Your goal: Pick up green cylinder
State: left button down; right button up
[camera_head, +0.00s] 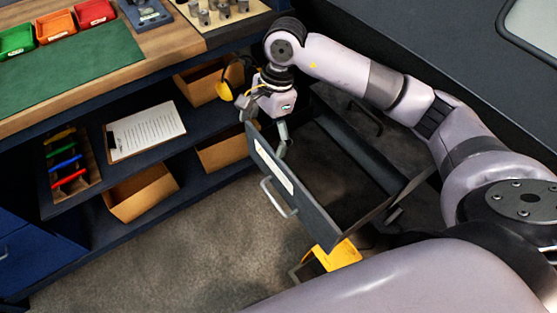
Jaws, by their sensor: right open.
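I cannot make out a green cylinder in the head view. My right gripper (265,127) is open, with nothing visible between its fingers. It points down at the far left corner of an open dark grey drawer (332,222). One finger shows against the inside of the drawer front; whether it touches is unclear. The visible drawer floor is dark brown and looks bare, and part of it is hidden by the drawer walls. My left gripper is not in view.
Shelves below hold a clipboard (146,130), cardboard boxes (140,194) and yellow ear defenders (224,91). A yellow object (338,256) sits below the drawer.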

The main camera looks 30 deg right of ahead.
jog(key=w+d+h, duration=0.1)
jog(key=d+h, duration=0.2)
jog(key=d, duration=0.3)
notch_tip(320, 180, down, 10)
jog(key=shift+w+p, duration=0.1)
jog(key=shift+p, duration=0.5)
jog(key=shift+f+p, duration=0.55)
jog(key=shift+f, duration=2.6)
jog(key=c, duration=1.3)
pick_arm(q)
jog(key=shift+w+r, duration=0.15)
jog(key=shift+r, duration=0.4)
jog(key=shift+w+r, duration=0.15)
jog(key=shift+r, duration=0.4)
pick_arm(e)
jog(key=shift+c, duration=0.7)
jog(key=shift+r, duration=0.1)
